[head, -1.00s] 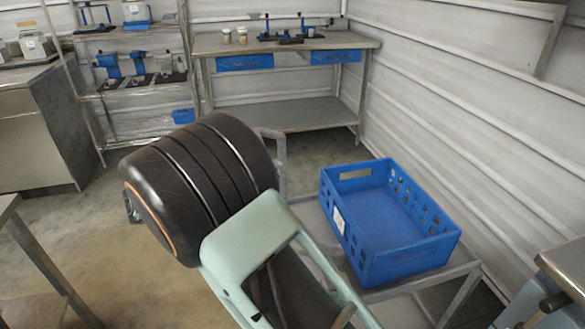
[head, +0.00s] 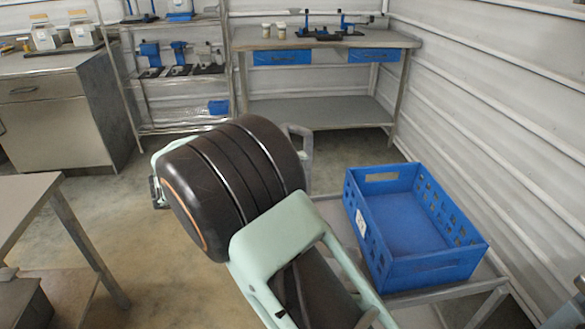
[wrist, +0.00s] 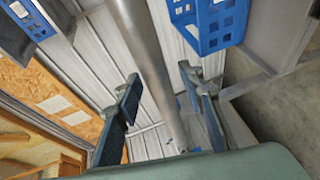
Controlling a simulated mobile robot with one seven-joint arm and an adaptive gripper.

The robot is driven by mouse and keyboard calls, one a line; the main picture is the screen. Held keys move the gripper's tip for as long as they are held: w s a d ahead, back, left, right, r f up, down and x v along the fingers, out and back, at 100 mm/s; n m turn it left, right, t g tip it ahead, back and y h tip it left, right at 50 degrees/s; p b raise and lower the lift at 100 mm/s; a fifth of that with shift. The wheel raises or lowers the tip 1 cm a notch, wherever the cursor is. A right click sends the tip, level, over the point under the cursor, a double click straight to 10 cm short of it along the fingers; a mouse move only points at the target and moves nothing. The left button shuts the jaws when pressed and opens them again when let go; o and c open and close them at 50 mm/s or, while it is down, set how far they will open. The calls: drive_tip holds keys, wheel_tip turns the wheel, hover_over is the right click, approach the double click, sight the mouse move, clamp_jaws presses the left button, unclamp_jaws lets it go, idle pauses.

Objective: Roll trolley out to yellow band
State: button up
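The trolley (head: 450,292) is a grey metal frame at the lower right of the head view, with a blue crate (head: 405,262) on top. Its upright grey handle (head: 306,150) shows partly behind my arm. In the wrist view a round grey bar (wrist: 150,60), apparently of the trolley handle, runs between the two fingers of my gripper (wrist: 158,74). The fingers stand apart, with visible gaps to the bar on both sides. I cannot make out a yellow band on the floor.
A workbench (head: 330,43) with blue drawers stands at the back, beside a shelf rack (head: 180,80). A steel cabinet (head: 60,115) is at the left and a table (head: 30,200) at the lower left. The corrugated wall (head: 490,120) is close on the trolley's right. Open floor (head: 120,190) lies left of my arm.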

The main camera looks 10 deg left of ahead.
drive_tip(key=shift+s+a, duration=0.1)
drive_tip(key=v, duration=1.1)
drive_tip(key=shift+s+a+r, duration=0.15)
drive_tip(key=shift+s+a, duration=0.1)
drive_tip(key=shift+a, duration=0.05)
